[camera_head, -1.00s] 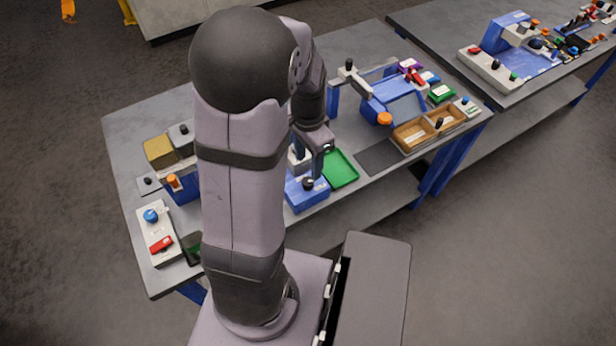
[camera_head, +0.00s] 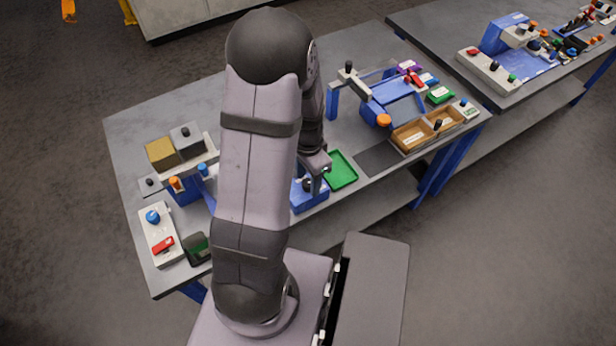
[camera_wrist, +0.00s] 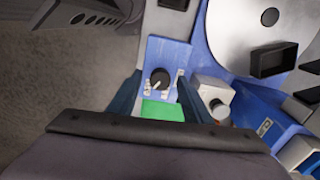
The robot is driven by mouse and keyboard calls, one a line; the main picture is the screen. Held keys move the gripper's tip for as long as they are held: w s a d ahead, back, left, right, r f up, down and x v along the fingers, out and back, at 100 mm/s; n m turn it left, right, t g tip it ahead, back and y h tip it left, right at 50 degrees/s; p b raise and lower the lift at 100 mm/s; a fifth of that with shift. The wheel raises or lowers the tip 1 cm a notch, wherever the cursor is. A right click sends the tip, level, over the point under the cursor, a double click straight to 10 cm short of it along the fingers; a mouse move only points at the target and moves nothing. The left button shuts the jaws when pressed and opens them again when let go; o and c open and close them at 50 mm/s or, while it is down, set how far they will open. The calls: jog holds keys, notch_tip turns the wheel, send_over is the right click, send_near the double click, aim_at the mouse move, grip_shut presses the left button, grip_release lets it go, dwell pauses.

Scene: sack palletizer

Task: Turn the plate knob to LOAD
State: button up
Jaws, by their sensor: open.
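The knob (camera_wrist: 160,79) is round and black with a pale pointer line, on the face of a blue box (camera_wrist: 168,50), with small white labels beside it. In the wrist view it lies between the fingertips of my gripper (camera_wrist: 159,84), which is open, one finger on each side. I cannot tell whether either finger touches the knob, and the label text is too small to read. In the head view my gripper (camera_head: 314,180) is low over the blue box (camera_head: 311,200) at the table's front edge and partly covers the knob.
A green patch (camera_wrist: 163,111) shows below the knob. A grey-white round plate (camera_wrist: 245,32) and a white block (camera_wrist: 212,92) are close by. A green tray (camera_head: 341,169) lies right of the blue box; a dark mat (camera_head: 377,157) lies further right. A white switch panel (camera_head: 158,235) is at left.

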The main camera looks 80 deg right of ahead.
jog(key=c, duration=1.1)
jog(key=shift+o, duration=0.2)
jog(key=shift+n, duration=0.4)
jog(key=n, duration=0.4)
jog(key=shift+n, duration=0.3)
jog(key=n, duration=0.5)
jog(key=shift+p, duration=0.4)
jog(key=n, duration=0.6)
jog(key=shift+n, duration=0.4)
jog(key=n, duration=0.6)
jog(key=shift+d+n+p, duration=0.1)
jog(key=shift+n+p, duration=0.2)
